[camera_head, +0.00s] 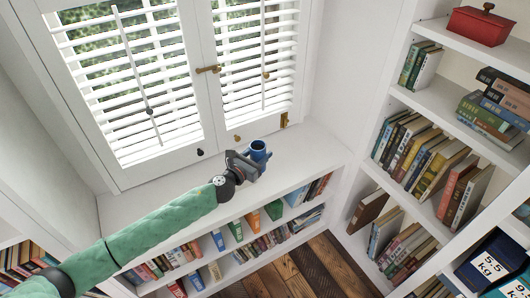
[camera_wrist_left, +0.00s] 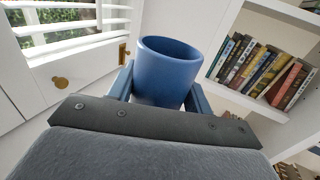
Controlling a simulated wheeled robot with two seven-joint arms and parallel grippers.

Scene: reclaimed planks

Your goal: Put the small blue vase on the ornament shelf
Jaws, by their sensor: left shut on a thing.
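The small blue vase (camera_head: 259,151) is above or on the white ledge under the shuttered window, near its right part. My left gripper (camera_head: 250,162) reaches it from the left and is shut on it. In the left wrist view the vase (camera_wrist_left: 167,70) stands upright, its open rim showing, between the two blue fingers of the left gripper (camera_wrist_left: 160,88). I cannot tell whether its base touches the white ledge (camera_head: 310,150). Which surface is the ornament shelf is not marked. My right gripper is not in view.
Book rows (camera_head: 240,230) fill the low shelves under the ledge. A tall white bookcase (camera_head: 400,95) stands at the right, with books, a red box (camera_head: 479,26) and dark weights (camera_head: 490,265). The window shutters (camera_head: 130,80) are behind the ledge. Bare plank floor (camera_head: 315,270) lies in front.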

